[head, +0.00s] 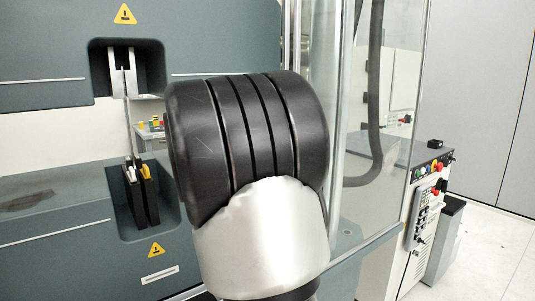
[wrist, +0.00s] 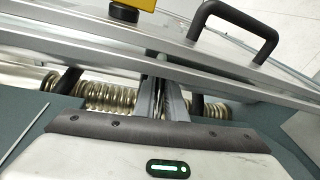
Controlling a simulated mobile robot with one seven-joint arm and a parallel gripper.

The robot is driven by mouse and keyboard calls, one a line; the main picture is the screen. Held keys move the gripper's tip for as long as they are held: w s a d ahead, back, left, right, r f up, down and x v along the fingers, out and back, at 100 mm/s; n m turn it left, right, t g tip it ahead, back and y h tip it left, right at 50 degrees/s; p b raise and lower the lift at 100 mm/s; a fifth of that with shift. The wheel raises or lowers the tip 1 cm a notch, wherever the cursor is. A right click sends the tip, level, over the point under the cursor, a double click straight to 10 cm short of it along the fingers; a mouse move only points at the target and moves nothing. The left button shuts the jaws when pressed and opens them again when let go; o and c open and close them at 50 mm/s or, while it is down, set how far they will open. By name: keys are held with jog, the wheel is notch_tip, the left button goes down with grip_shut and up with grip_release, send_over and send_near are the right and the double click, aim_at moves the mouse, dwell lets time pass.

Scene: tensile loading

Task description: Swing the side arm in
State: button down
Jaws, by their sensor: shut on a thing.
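The wrist view shows my gripper (wrist: 160,80), its two grey fingers close together. In the head view, my arm covers the middle and my gripper is out of sight. The test machine's upper jaws (head: 122,72) and lower jaws (head: 140,195) show at left, with a thin upright strip (head: 129,125) between them.
Coiled metal springs (wrist: 110,95) lie on both sides of my fingers. A black handle (wrist: 238,25) and a yellow block (wrist: 134,5) stand beyond the bars. In the head view, a clear guard panel (head: 390,120) and a control box (head: 428,200) with buttons are at right.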

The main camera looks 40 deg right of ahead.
jog(key=shift+s+t, duration=0.15)
jog(key=shift+t, duration=0.15)
jog(key=c, duration=1.8)
grip_release()
jog(key=p+v, duration=0.1)
jog(key=v, duration=1.6)
jog(key=shift+a, duration=0.25)
